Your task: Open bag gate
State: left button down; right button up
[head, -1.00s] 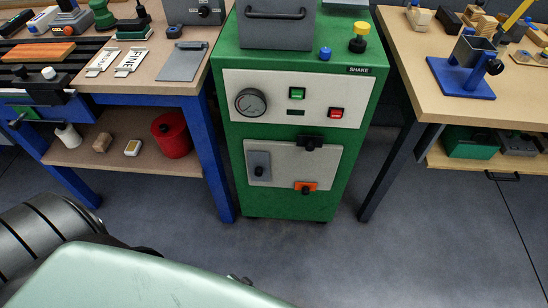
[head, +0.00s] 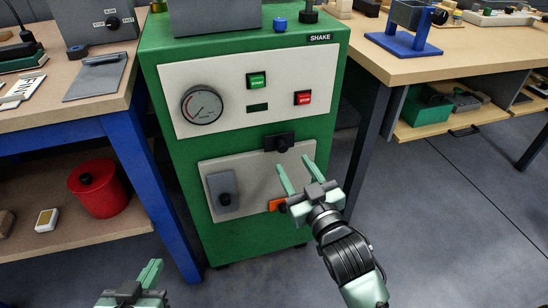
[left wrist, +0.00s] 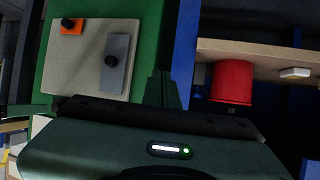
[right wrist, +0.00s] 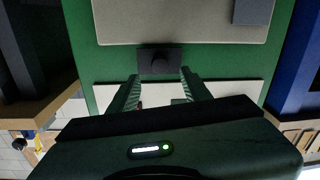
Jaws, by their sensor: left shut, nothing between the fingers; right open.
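The green machine (head: 165,110) has a lower pale panel with three knobbed parts. A black plate with a black knob (head: 281,143) is at the panel's top edge, a grey plate (head: 222,190) at its left, and an orange plate (head: 276,204) low down, partly hidden by my right gripper. I cannot tell which is the bag gate. My right gripper (head: 294,164) is open and empty just before the panel; in the right wrist view the black knob (right wrist: 160,60) lies just beyond its fingertips. My left gripper (head: 154,266) is shut and empty, low at the left.
Above the panel are a gauge (head: 202,104), a green button (head: 257,81) and a red button (head: 303,98). A workbench with a blue leg (head: 150,185) and red pot (head: 98,188) stands left. A wooden bench (head: 460,65) stands right. Floor at right is clear.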

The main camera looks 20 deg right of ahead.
aim_at(283, 150)
jog(key=w, duration=0.3)
jog(key=w+b, duration=0.1)
jog(key=w, duration=0.1)
jog(key=shift+w+a, duration=0.1)
jog(key=shift+a, duration=0.15)
jog(key=shift+w, duration=0.45)
pick_arm(q)
notch_tip(283, 150, up, 5)
jog(key=w+d+t+h, duration=0.1)
jog(key=w+t, duration=0.1)
jog(key=t, duration=0.1)
jog(key=shift+w+d+r, duration=0.15)
jog(key=shift+w+d, duration=0.1)
jog(key=shift+w, duration=0.05)
pick_arm(e)
jog(key=shift+c, duration=0.3)
grip_shut()
